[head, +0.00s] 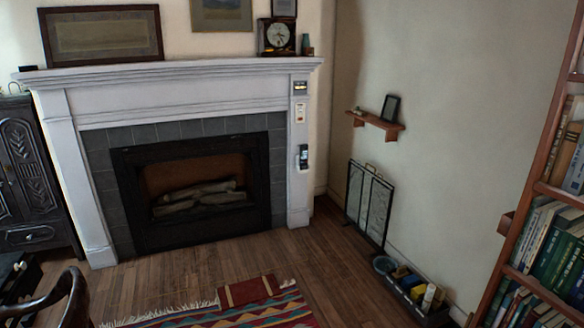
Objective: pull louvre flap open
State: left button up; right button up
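I cannot make out a louvre flap for certain in the head view. A dark-framed panel with two pale leaves (367,203) stands against the right wall near the floor, and its surface detail is too small to tell. The fireplace (194,190) has a black frame around a dark opening with logs. Neither of my grippers is in view.
A white mantel (170,72) surrounds the fireplace. A bookshelf (528,215) stands at the right edge. A low tray of small items (408,303) lies along the right wall. A striped rug (250,312) and a dark chair (73,298) are in front. Wooden floor (320,262) lies clear between.

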aim_at(159, 236)
jog(key=i+u, duration=0.1)
jog(key=i, duration=0.4)
jog(key=i+l+u, duration=0.15)
jog(key=i, duration=0.3)
jog(key=i+u, duration=0.1)
jog(key=i, duration=0.4)
jog(key=i+l+u, duration=0.1)
jog(key=i, duration=0.35)
jog(key=i+j+u, duration=0.15)
jog(key=i+u, duration=0.2)
jog(key=i, duration=0.15)
jog(key=i+u, duration=0.35)
jog(key=i, duration=0.2)
jog(key=i+l+u, duration=0.1)
jog(key=i+u, duration=0.25)
jog(key=i, duration=0.15)
